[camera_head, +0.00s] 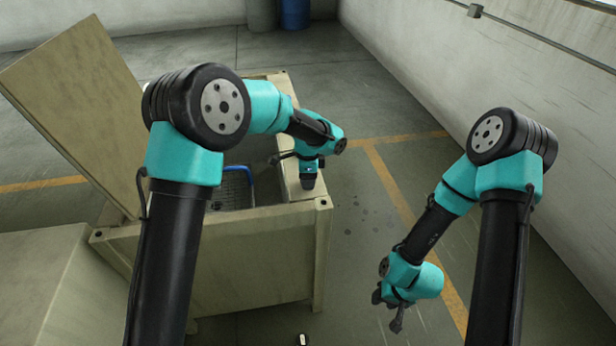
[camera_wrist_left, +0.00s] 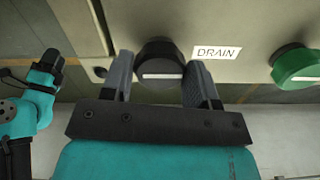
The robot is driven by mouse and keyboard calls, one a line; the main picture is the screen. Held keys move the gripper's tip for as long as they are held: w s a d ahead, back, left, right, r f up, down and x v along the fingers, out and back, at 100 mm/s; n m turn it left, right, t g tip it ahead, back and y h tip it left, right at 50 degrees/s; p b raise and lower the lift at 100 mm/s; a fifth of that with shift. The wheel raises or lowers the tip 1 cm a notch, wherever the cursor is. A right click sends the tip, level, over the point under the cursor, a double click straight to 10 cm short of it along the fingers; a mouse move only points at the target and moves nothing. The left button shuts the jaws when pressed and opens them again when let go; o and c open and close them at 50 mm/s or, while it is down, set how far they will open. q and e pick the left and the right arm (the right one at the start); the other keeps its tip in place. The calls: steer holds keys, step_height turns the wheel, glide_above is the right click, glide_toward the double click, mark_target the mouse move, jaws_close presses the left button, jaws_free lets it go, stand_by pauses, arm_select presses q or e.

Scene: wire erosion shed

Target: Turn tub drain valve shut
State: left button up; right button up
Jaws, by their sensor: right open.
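In the left wrist view a black round valve knob (camera_wrist_left: 159,62) with a white horizontal bar on its face sits on the beige tub wall, beside a white DRAIN label (camera_wrist_left: 217,52). My left gripper (camera_wrist_left: 160,84) has one finger on each side of this knob, close against it, so it looks shut on it. In the head view my left gripper (camera_head: 308,181) is at the right side of the open tub (camera_head: 262,253), its fingers hidden; the knob is not visible there. My right gripper (camera_head: 391,308) is open and empty, low over the floor right of the tub.
A green knob (camera_wrist_left: 297,67) is on the same wall, right of the label. The tub's lid (camera_head: 77,112) is raised at the left, and a blue-edged basket (camera_head: 236,180) is inside. A wall (camera_head: 560,100) runs along the right. Floor between tub and wall is clear.

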arm_select(q)
steer(key=o, duration=0.4)
steer(key=shift+c, duration=0.2)
step_height(320, 180, up, 17)
steer(key=shift+r, duration=0.2)
stand_by(0.3)
